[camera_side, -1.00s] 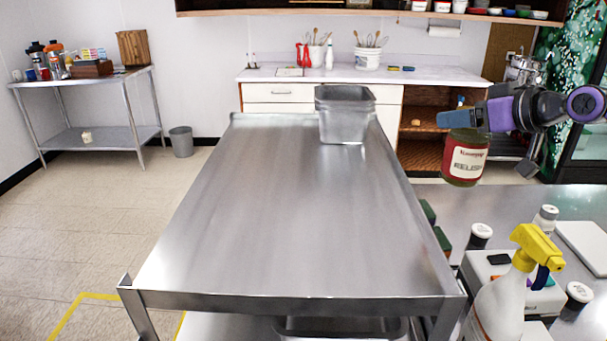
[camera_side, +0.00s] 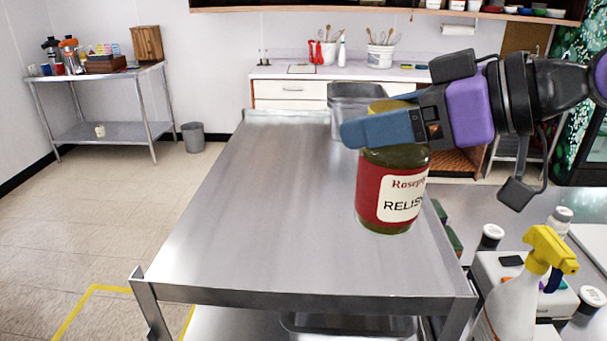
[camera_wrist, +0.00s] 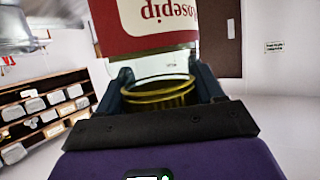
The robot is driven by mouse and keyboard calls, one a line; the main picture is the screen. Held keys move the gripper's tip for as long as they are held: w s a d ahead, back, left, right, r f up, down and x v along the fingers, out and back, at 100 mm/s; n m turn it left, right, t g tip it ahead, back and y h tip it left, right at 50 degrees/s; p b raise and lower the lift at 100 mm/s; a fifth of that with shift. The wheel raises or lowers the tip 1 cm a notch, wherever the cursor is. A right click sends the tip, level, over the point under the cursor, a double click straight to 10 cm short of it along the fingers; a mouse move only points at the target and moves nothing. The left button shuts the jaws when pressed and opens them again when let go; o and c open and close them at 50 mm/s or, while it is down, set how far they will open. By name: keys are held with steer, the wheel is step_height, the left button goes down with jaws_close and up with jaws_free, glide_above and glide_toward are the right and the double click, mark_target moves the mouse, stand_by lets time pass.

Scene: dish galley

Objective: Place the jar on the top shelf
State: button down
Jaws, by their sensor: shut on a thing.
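The jar (camera_side: 385,190) has a red and white relish label and a yellow lid, and hangs upright in the side view. The jar also shows in the wrist view (camera_wrist: 155,25), between the two fingers of my gripper (camera_wrist: 160,85). The steel cart's top shelf (camera_side: 240,200) lies behind and below the jar in the side view. The jar appears held above the shelf's right part. The exact gap under it cannot be told.
A spray bottle (camera_side: 510,305) with a yellow head and several small white bottles stand on the counter right of the cart. The shelf's middle and left are clear.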

steer(key=w+a+f, duration=0.8)
steer(key=a+f, duration=0.2)
steer(key=f, duration=0.2)
steer(key=shift+w+f, duration=0.15)
steer(key=shift+f, duration=0.1)
steer(key=shift+a+f, duration=0.1)
steer(key=shift+c, duration=0.8)
jaws_free()
steer(key=shift+f, duration=0.15)
steer(key=v, duration=1.2)
